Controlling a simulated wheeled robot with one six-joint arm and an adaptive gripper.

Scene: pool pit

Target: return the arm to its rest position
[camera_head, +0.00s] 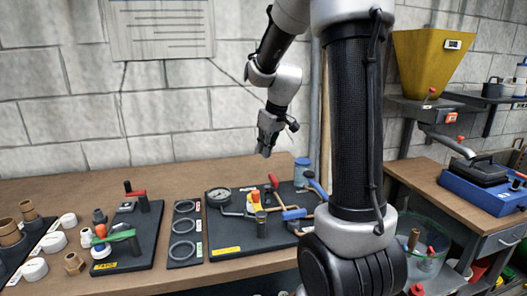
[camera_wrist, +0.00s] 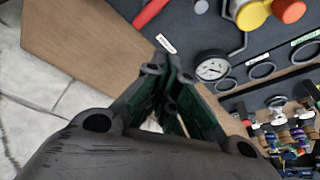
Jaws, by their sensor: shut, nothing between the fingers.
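My gripper (camera_head: 264,150) hangs above the back part of the brown workbench (camera_head: 150,179), close to the grey block wall in the picture. Its fingers point down. It is shut and empty. In the wrist view the two dark fingers (camera_wrist: 168,80) meet near the middle, with the bench top (camera_wrist: 80,45) beyond them. My arm is bent at the elbow, with its thick dark link standing upright right of the picture's middle and hiding part of the bench and wall behind it.
A dark board with a pressure gauge (camera_head: 219,196) lies below my gripper. A board with rings (camera_head: 184,226) and a valve board (camera_head: 128,238) lie to the left. A yellow hopper (camera_head: 424,62) and a blue machine (camera_head: 485,190) stand at the right. The space around my gripper looks clear.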

